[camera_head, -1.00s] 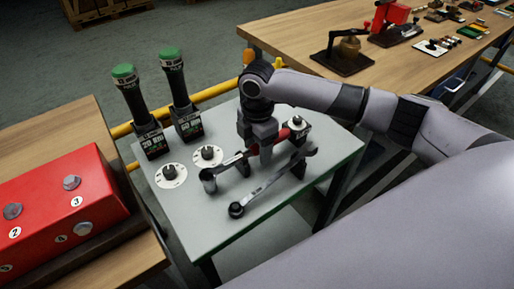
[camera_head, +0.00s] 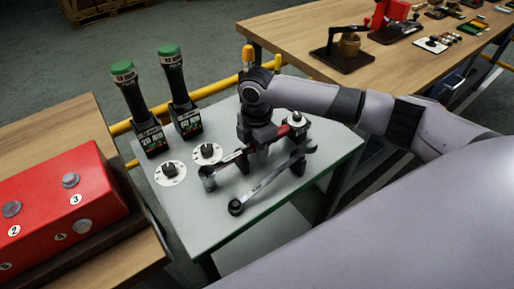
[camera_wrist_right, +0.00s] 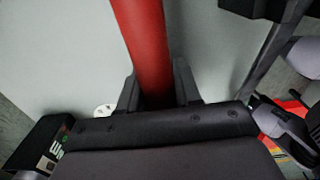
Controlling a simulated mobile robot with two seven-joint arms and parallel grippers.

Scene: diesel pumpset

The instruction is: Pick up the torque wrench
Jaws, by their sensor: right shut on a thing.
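The torque wrench (camera_head: 284,131), with a red handle, a dark shaft and a socket at its near-left end, is at the small grey-topped table. My right gripper (camera_head: 257,158) is over the middle of it, pointing down. In the right wrist view the red handle (camera_wrist_right: 146,40) runs between the two dark fingers (camera_wrist_right: 157,92), which are shut on it. The gripper hides part of the handle. I cannot tell whether the wrench is clear of the tabletop. My left gripper is not in view.
Two upright green-capped holders (camera_head: 150,125) (camera_head: 183,105) and two round white discs (camera_head: 170,173) (camera_head: 207,153) are on the left. A red block (camera_head: 50,205) sits on the left bench.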

